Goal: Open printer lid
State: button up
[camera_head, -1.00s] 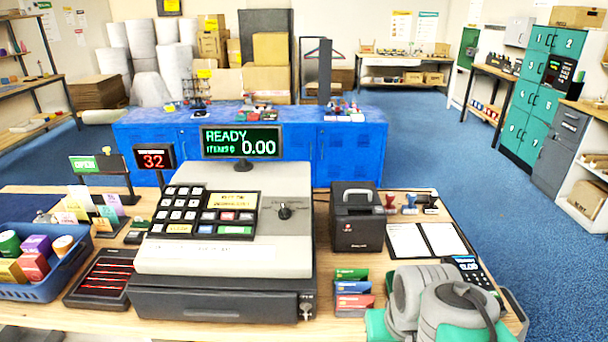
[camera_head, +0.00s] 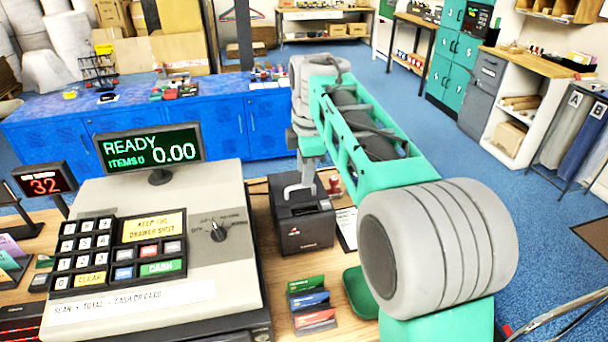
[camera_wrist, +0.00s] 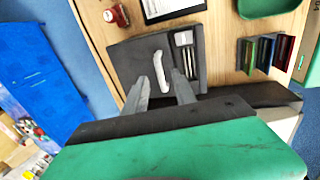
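The printer is a black box (camera_head: 306,232) on the counter, right of the cash register. In the wrist view its dark top (camera_wrist: 130,62) bears a pale curved strip (camera_wrist: 160,68), and a small panel with slots is beside it. The lid looks down; its edge is hard to tell. My gripper (camera_head: 301,192) hangs over the back of the printer, pointing down.
The cash register (camera_head: 228,275) stands close on the printer's left. Colored cards (camera_head: 312,305) stand in front of the printer. A red stamp (camera_wrist: 116,15) and a clipboard (camera_wrist: 172,8) lie near it. Blue cabinets (camera_head: 230,125) stand behind the counter.

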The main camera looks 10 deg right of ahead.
aim_at(296, 188)
jog(key=shift+w+a+f, duration=0.1)
jog(key=shift+w+f, duration=0.1)
jog(key=shift+f, duration=0.65)
jog(key=shift+w+f, duration=0.2)
jog(key=shift+f, duration=0.65)
jog(key=shift+c, duration=0.2)
grip_shut()
